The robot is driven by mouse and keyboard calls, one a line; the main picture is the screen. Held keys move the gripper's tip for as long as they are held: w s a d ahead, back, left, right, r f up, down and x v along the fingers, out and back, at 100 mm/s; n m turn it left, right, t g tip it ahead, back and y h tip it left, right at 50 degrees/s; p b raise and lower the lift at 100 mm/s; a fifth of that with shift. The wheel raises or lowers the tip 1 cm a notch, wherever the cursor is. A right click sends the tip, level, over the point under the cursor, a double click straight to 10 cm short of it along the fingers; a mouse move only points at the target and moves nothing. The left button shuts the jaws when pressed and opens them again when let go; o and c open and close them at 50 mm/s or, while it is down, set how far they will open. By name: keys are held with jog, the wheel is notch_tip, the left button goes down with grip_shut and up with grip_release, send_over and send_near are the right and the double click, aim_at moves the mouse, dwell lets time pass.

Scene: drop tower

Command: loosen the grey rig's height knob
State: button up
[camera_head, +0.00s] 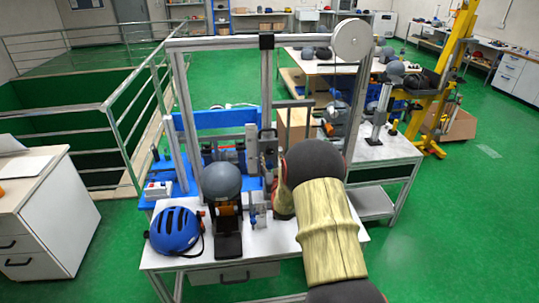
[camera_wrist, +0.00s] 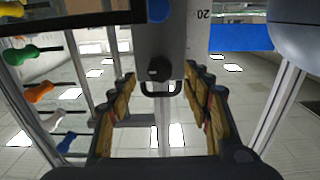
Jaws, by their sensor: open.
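The grey rig (camera_head: 182,95) is a tall metal frame standing on a white bench. In the wrist view its light grey post (camera_wrist: 185,35) carries a scale marked 20. A black knob (camera_wrist: 158,68), which looks like the height knob, sits on the post with a dark loop handle just beyond its lower edge. My gripper (camera_wrist: 160,76) is open, with one finger on each side of the knob and visible gaps between. It holds nothing, and I see no contact. In the head view my arm hides the fingers and the knob.
A blue helmet (camera_head: 175,231) and a dark grey headform (camera_head: 221,181) stand at the bench front. A pulley wheel (camera_head: 352,39) tops the frame. Several coloured screwdrivers (camera_wrist: 40,90) show left in the wrist view. A yellow lift (camera_head: 455,60) stands right. Green floor (camera_head: 460,220) is clear there.

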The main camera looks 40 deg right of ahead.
aim_at(270, 153)
jog(key=shift+x, duration=2.35)
jog(key=c, duration=0.3)
jog(key=c, duration=0.8)
jog(key=shift+c, duration=0.2)
